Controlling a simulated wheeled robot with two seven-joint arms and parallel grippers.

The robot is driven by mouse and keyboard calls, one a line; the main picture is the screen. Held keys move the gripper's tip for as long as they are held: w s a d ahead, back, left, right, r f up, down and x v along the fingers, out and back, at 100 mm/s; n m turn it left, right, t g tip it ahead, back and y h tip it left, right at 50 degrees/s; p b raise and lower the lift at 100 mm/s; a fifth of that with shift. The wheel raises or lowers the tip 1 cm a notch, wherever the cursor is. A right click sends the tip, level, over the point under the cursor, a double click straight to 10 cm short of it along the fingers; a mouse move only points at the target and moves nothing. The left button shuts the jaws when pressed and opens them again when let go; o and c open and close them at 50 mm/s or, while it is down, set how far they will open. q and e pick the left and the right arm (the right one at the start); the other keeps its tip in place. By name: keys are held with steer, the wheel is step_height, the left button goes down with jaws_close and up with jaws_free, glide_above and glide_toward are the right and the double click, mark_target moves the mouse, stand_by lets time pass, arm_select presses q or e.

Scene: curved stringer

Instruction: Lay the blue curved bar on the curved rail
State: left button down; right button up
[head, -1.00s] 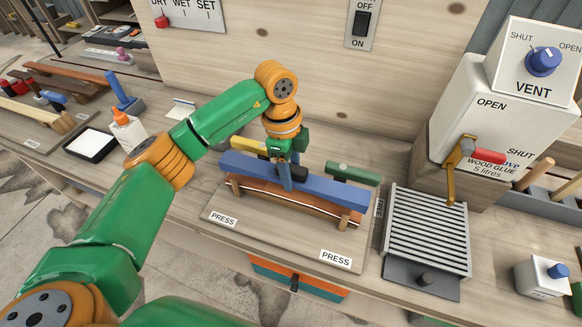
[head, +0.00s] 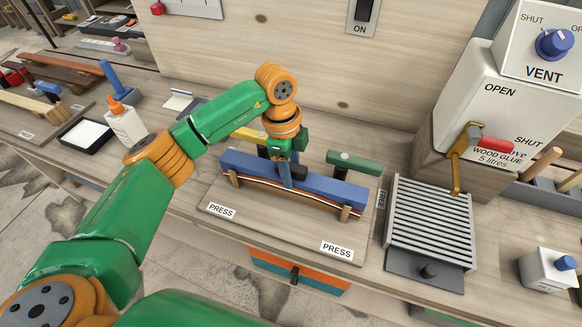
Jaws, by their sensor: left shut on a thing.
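The blue curved bar (head: 325,187) lies lengthwise over the curved rail (head: 300,200). The rail is a thin brown strip with a pale line, set between wooden posts on a pale board. My left gripper (head: 286,174) reaches down from above and is shut on the bar near its middle. The bar's lower edge is very close to the rail along its length; I cannot tell if they touch everywhere. The gripper hides part of the bar's middle. My right gripper is not in view.
A green-handled clamp (head: 354,163) stands behind the bar's right end and a yellow one (head: 250,134) behind its left. A ribbed grey plate (head: 432,222) and a glue tank (head: 475,115) are to the right. A white bottle (head: 124,124) stands left. The board's front is clear.

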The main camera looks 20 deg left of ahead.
arm_select(q)
steer(key=shift+f, duration=0.3)
stand_by(0.4)
jaws_free()
steer(key=shift+r, duration=0.1)
step_height(320, 180, up, 8)
steer(key=p, duration=0.6)
steer(key=shift+r+p, duration=0.1)
steer(key=shift+p, duration=0.3)
stand_by(0.5)
